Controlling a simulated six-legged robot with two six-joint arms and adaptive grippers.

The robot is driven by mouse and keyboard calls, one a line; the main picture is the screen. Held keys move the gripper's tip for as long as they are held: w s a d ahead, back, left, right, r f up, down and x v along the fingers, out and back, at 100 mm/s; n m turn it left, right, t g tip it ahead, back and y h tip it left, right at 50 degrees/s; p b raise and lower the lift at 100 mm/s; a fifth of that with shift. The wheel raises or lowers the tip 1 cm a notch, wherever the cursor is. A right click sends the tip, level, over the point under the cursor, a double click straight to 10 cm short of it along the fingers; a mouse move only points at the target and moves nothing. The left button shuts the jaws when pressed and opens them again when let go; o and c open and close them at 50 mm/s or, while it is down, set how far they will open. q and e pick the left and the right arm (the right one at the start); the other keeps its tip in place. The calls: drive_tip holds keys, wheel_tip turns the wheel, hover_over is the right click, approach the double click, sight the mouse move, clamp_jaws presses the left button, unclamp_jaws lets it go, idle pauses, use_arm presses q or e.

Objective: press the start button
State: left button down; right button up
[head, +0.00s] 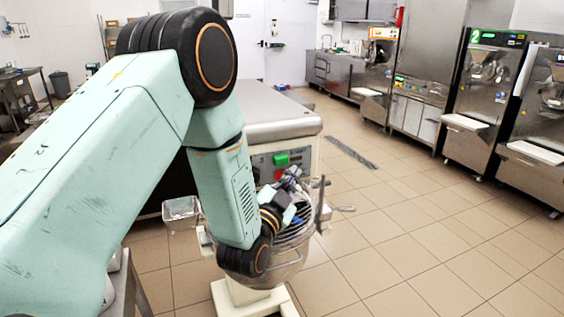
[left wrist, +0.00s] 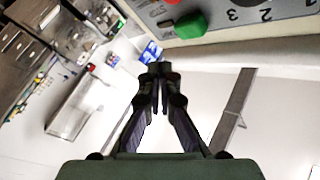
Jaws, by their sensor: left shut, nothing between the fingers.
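The green start button (head: 281,160) is on the grey control panel (head: 262,168) at the front of a machine in the head view. In the left wrist view the green button (left wrist: 191,27) stands out from the panel at the top, just above and right of my fingertips. My left gripper (head: 292,174) is near the panel, just below the button in the head view. In the left wrist view its fingers (left wrist: 160,70) are shut with nothing between them. I cannot tell whether the tips touch anything. My right gripper is not in view.
A mixer bowl with a wire guard (head: 296,240) stands below and around my left wrist in the head view. A red button (left wrist: 170,2) and printed numbers are on the panel. Batch freezers (head: 485,100) line the right wall. The tiled floor between is open.

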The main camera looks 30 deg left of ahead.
sight(281, 160)
use_arm(q)
drive_tip(key=shift+w+a, duration=1.1)
drive_tip(key=shift+a, duration=0.15)
idle(0.7)
drive_tip(key=shift+w+a, duration=0.25)
drive_tip(key=shift+a, duration=0.05)
